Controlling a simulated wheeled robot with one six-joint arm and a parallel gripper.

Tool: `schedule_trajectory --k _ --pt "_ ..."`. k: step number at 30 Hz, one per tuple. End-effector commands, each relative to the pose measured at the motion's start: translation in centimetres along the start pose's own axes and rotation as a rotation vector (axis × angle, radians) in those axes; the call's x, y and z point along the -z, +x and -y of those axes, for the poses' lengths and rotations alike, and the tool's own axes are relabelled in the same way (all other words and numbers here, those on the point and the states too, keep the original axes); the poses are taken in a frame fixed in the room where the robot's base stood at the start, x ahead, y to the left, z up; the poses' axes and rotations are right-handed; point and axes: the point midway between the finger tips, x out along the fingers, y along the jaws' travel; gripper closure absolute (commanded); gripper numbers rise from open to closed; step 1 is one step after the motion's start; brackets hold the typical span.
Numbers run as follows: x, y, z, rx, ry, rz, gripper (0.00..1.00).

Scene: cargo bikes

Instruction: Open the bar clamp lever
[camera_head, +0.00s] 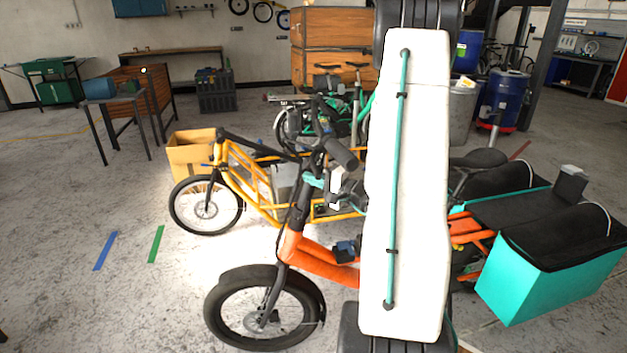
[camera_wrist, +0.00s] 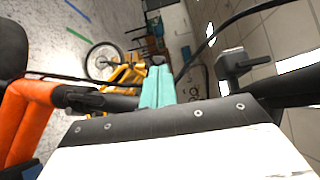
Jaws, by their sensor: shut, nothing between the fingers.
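An orange cargo bike (camera_head: 318,262) stands in front of me, its dark handlebar (camera_head: 342,154) at the top of the stem. My gripper (camera_head: 313,181) is beside the upper stem, just below the handlebar. Its teal fingers are shut together with nothing between them in the wrist view (camera_wrist: 158,72). In that view, a grey block-like part with a short arm (camera_wrist: 236,62) is at the right, apart from the fingers. I cannot tell whether it is the bar clamp lever. The lever is not clearly identifiable in the head view, where my white arm hides part of the bike.
A yellow cargo bike (camera_head: 250,182) stands close behind, with a cardboard box (camera_head: 190,153) beside it. The orange bike's teal cargo box (camera_head: 540,277) is at the right. A dark cable (camera_wrist: 215,36) arcs near the fingers.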

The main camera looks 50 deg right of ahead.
Motion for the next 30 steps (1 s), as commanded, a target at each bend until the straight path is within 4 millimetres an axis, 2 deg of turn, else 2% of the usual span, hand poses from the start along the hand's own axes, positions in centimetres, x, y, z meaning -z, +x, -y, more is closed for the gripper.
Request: schedule_trajectory --k 12,17,21,30 --pt "0.1 -0.1 0.0 0.0 0.0 -0.002 1.0" --pt "0.5 -1.0 0.0 -0.001 0.0 -0.002 1.0" --pt "1.4 -2.8 0.1 0.0 0.0 -0.002 1.0" --pt "-2.3 -8.4 0.9 0.0 0.0 0.008 1.0"
